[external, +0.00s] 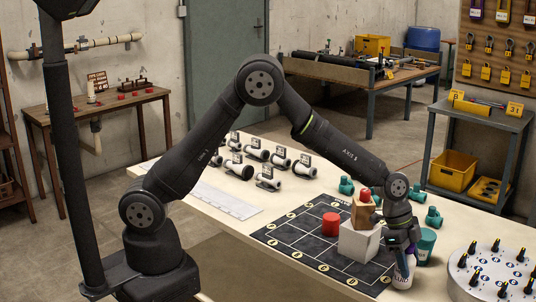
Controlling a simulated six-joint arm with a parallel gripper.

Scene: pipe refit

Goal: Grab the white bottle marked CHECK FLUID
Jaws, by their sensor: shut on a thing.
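The white bottle (403,274) stands near the front right of the pale table, just off the right side of the dark grid mat. It has dark lettering on its side, too small to read surely. My gripper (404,254) points down over it and is shut on its upper part. The fingers hide the bottle's top. I cannot tell whether the bottle's base touches the table.
A white cube (359,241) on the mat (290,238) stands just left of my gripper, with a wooden block (363,212) and a red piece on top. A teal cup (426,244) is close on the right. A red cylinder (331,224) and a round grey dial plate (492,274) are nearby.

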